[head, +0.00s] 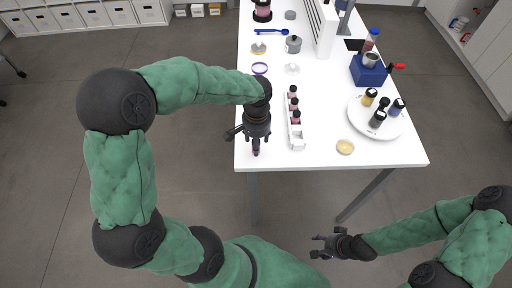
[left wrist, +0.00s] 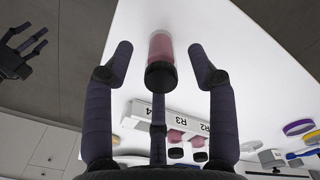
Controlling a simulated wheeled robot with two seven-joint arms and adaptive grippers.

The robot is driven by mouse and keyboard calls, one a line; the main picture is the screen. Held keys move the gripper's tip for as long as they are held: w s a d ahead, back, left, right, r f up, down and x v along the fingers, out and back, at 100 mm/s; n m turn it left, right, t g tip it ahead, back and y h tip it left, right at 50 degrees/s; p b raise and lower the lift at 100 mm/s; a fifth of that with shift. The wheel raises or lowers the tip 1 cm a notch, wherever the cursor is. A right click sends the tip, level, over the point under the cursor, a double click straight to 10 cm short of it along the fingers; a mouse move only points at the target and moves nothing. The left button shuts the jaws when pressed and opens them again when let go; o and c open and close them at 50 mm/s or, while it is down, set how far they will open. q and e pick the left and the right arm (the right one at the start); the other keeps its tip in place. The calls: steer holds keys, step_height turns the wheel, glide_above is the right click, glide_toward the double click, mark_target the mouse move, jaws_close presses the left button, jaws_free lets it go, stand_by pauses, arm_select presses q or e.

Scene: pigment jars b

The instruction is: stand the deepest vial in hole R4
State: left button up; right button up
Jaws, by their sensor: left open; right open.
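A pink vial with a dark cap (left wrist: 161,62) lies between the spread fingers of my left gripper (left wrist: 158,58) in the left wrist view. In the head view the vial (head: 256,148) shows just below the left gripper (head: 257,137), near the table's front left corner. The left gripper is open around it; contact is unclear. The rack's labels R3 and R4 (left wrist: 160,114) show in the left wrist view. My right gripper (head: 322,247) is open and empty, off the table.
A white plate (head: 357,128) with several dark-capped jars is right of the rack. A tan round piece (head: 345,147) lies near the front edge. A blue box (head: 367,75) stands behind the plate. A purple ring (head: 260,68) lies beyond the left gripper. The front left edge is close.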

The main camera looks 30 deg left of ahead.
arm_select(q)
step_height(320, 180, down, 3)
steer(key=shift+a+f+b, duration=0.1)
steer(key=shift+b, duration=0.3)
steer(key=c, duration=1.1)
steer(key=shift+c, duration=0.2)
steer(key=shift+r, duration=0.25)
